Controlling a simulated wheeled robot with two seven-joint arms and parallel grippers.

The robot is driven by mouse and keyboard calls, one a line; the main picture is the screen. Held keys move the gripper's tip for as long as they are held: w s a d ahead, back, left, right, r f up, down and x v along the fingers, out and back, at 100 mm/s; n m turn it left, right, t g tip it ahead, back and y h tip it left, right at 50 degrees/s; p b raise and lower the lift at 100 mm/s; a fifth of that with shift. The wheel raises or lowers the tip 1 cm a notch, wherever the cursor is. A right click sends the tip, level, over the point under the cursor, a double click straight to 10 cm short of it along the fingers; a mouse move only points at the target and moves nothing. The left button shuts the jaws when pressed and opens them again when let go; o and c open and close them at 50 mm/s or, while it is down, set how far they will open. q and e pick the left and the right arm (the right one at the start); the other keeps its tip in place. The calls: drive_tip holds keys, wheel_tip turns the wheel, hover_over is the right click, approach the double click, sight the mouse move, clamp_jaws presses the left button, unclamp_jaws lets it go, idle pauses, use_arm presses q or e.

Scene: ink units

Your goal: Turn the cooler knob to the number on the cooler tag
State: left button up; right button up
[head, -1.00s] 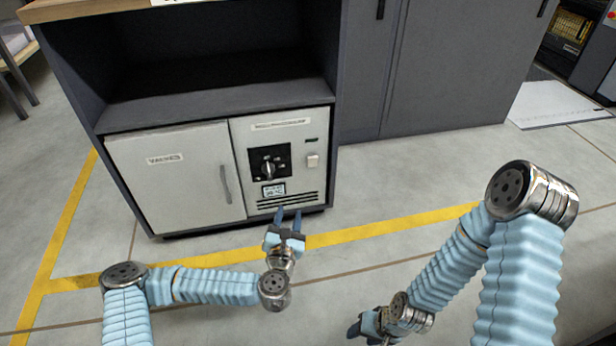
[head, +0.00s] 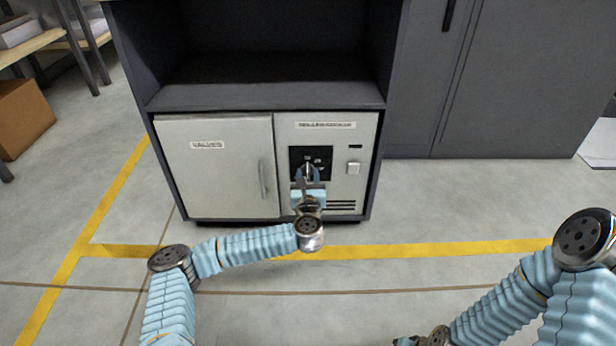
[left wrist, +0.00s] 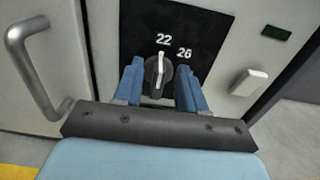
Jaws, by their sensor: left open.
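The cooler knob (left wrist: 158,76) is a dark round dial with a light pointer on a black panel (left wrist: 206,28). In the left wrist view its pointer aims up, close to the number 22, with 26 to the right. My left gripper (left wrist: 159,84) is open, with one blue finger on each side of the knob; I cannot tell whether they touch it. In the head view the left gripper covers most of the knob (head: 308,169). The cooler tag is hidden behind my left gripper. Only a small part of my right arm's end shows at the bottom edge; its fingers are out of view.
A white VALVES door (head: 215,165) with a vertical handle (head: 264,180) is left of the panel. A light switch-like button (head: 353,168) and a small dark display (head: 355,147) are to its right. An open dark shelf (head: 265,95) is above. The floor in front is clear.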

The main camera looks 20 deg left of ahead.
use_arm(q)
drive_tip(key=shift+w+a, duration=0.15)
drive_tip(key=shift+w, duration=0.35)
clamp_jaws()
